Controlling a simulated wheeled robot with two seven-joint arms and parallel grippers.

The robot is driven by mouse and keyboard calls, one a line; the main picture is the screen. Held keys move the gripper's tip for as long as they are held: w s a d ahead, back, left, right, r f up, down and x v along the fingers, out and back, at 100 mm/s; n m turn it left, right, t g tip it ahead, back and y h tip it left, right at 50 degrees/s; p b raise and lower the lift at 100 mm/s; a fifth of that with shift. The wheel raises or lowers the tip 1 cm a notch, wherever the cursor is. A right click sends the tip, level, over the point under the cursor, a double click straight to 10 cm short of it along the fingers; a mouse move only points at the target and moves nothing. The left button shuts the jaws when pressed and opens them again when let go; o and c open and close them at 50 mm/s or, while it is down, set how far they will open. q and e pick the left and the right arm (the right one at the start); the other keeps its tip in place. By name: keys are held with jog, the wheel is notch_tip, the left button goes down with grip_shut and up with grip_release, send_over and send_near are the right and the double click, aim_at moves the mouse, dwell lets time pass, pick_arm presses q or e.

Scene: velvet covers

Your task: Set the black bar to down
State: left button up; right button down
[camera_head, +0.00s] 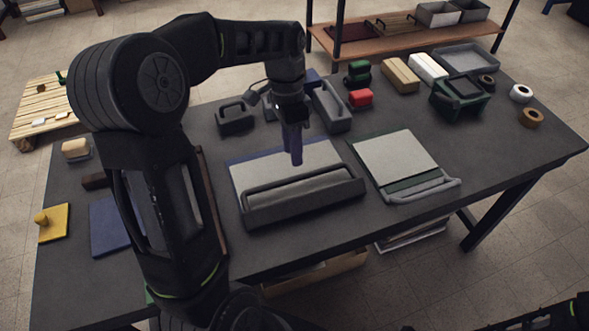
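The dark, near-black bar (303,203) lies low along the front edge of a flat device with a pale sheet and blue edge (262,167), mid-table. A lighter grey bar (420,188) lies along the front of a similar device with a pale sheet and green edge (392,160), to the right. My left gripper (296,160) points down over the pale sheet, just behind the dark bar and apart from it in the picture. Its fingers show as one narrow piece, so their opening cannot be told. Only dark parts of my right arm show at the lower right corner.
Behind the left gripper stand a dark block with a handle (235,118) and a long grey tray (331,108). A red block (360,97) and a dark green box (460,98) stand at the back right. The tabletop (500,165) is clear at the right.

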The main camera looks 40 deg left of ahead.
pick_arm(q)
jog(key=f, duration=0.4)
jog(key=d+f, duration=0.1)
jog(key=f, duration=0.1)
jog(key=shift+s+f, duration=0.25)
jog(key=shift+s, duration=0.1)
jog(key=shift+c, duration=0.6)
grip_shut()
dwell(0.5)
